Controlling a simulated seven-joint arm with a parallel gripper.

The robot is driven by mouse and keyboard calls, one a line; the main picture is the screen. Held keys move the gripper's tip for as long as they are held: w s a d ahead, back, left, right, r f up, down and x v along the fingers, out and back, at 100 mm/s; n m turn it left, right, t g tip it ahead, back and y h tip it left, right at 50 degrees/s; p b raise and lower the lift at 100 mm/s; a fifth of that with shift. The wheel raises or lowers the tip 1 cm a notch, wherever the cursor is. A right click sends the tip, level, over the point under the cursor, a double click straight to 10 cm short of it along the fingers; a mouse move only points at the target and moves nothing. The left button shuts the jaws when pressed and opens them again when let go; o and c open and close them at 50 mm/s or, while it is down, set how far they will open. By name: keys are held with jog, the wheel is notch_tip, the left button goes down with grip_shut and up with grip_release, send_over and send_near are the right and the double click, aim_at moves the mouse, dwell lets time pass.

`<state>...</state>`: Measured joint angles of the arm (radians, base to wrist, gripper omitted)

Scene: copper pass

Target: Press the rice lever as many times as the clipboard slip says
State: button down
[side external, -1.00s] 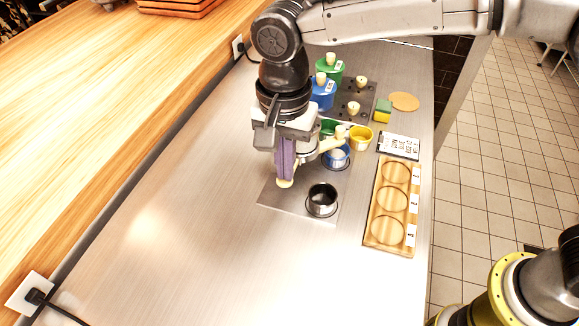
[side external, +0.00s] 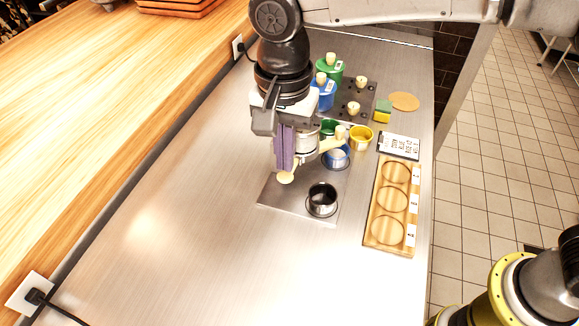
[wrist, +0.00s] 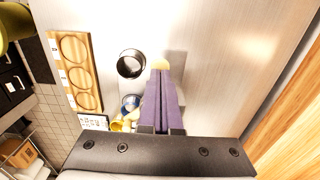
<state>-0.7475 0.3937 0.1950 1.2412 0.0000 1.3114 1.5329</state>
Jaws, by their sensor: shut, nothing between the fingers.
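My gripper (side external: 285,167), with purple fingers, is shut and empty and points down. Its fingertips are directly above or at the round cream end of the rice lever (side external: 286,178); I cannot tell whether they touch. The lever's cream arm shows to the right of the fingers, and its round end also shows just past the fingertips in the wrist view (wrist: 160,64). A dark cup (side external: 322,199) stands on the metal plate in front of the lever. The clipboard (side external: 399,146) lies to the right; its slip's writing is too small to read.
A wooden board (side external: 370,236) with three round recesses lies at the right. Blue (side external: 322,96) and green (side external: 329,68) containers, a yellow cup (side external: 361,138), a sponge (side external: 383,111) and a round mat (side external: 404,101) stand farther back. The front-left counter is clear.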

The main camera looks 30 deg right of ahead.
jog(key=shift+r, duration=2.5)
